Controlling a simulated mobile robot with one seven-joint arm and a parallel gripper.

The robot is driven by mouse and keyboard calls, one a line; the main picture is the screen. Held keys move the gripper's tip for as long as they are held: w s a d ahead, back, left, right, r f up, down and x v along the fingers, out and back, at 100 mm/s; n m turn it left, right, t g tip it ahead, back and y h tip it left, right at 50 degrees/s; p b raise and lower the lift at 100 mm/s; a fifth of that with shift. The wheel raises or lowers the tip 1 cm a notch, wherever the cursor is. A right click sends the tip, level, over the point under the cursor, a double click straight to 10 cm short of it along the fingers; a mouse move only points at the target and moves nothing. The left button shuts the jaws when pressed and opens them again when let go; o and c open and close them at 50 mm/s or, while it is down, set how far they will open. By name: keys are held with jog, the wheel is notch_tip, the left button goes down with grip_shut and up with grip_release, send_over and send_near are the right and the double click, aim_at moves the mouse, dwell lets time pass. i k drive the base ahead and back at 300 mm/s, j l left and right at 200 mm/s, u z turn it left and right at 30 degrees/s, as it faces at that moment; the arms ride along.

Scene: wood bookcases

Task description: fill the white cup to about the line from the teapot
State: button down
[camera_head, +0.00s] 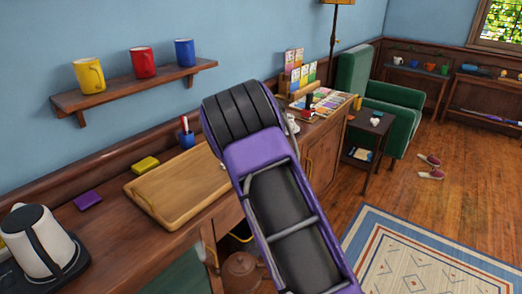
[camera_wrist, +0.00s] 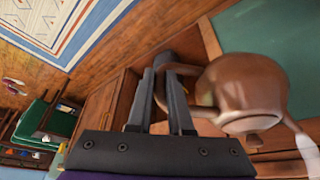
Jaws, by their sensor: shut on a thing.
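The brown teapot (camera_wrist: 245,92) is in my gripper (camera_wrist: 166,75), whose fingers are shut on its handle in the wrist view. In the head view the teapot (camera_head: 240,274) shows low in the picture, left of my purple arm and below the counter's front edge. A pale, blurred patch (camera_wrist: 308,150) lies beside the teapot's spout side in the wrist view; I cannot tell what it is. I cannot make out the white cup or its line. A small white bit shows at the tray's right edge, mostly hidden by my arm.
A white kettle (camera_head: 38,240) stands at front left. The wall shelf (camera_head: 130,92) holds yellow, red and blue mugs. My arm hides part of the counter.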

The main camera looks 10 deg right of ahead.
aim_at(290, 116)
jog(key=l+u, duration=0.15)
jog(key=u, duration=0.15)
jog(key=i+l+u, duration=0.1)
jog(key=l+u, duration=0.45)
jog(key=l, duration=0.15)
jog(key=i+l+u, duration=0.1)
jog(key=l+u, duration=0.2)
jog(key=l, duration=0.2)
jog(key=k+l+u, duration=0.1)
jog(key=l+u, duration=0.15)
jog(key=l, duration=0.8)
jog(key=k+l, duration=0.1)
jog(key=l, duration=1.45)
jog(key=k+u, duration=0.05)
